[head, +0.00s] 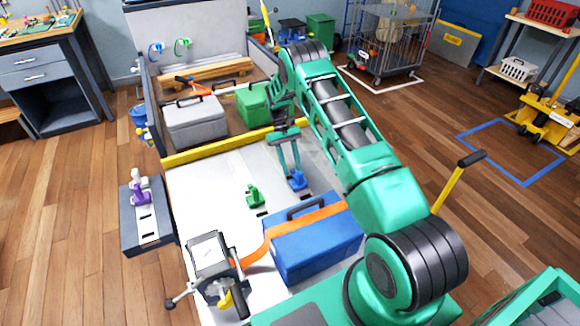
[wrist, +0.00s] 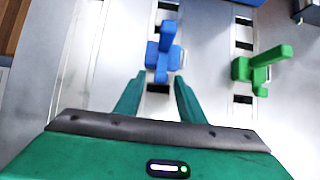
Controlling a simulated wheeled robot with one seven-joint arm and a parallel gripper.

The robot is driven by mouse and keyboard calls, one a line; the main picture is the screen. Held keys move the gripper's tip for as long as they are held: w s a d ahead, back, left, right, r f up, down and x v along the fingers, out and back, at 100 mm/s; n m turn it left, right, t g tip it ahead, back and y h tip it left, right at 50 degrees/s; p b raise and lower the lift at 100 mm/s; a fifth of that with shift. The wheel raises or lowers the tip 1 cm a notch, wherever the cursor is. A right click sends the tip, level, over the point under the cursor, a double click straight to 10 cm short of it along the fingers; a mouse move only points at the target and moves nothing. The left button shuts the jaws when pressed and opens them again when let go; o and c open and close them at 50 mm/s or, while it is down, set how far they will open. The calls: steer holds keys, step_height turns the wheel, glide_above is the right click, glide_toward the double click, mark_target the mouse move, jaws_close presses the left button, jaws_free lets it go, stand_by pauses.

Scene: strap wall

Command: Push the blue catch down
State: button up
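The blue catch (head: 297,181) sits on the pale metal bed, below my gripper. In the wrist view the blue catch (wrist: 163,58) is just beyond the fingertips, at the middle top, with its lever part toward the top of the picture. My gripper (head: 289,164) points down, and in the wrist view its two green fingers (wrist: 160,82) are apart with nothing held between them. I cannot tell whether a fingertip touches the catch. A green catch (head: 254,196) stands nearby; it is right of the blue one in the wrist view (wrist: 258,68).
A blue case (head: 315,245) under an orange strap (head: 290,228) lies close by. A yellow bar (head: 215,148), a grey case (head: 195,125) and a green box (head: 253,104) are behind. A purple catch (head: 140,188) is at the left. Slotted strips run along the bed.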

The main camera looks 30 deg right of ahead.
steer(key=shift+r, duration=0.1)
steer(key=v, duration=1)
steer(key=shift+w+r, duration=0.2)
steer(key=shift+w, duration=0.05)
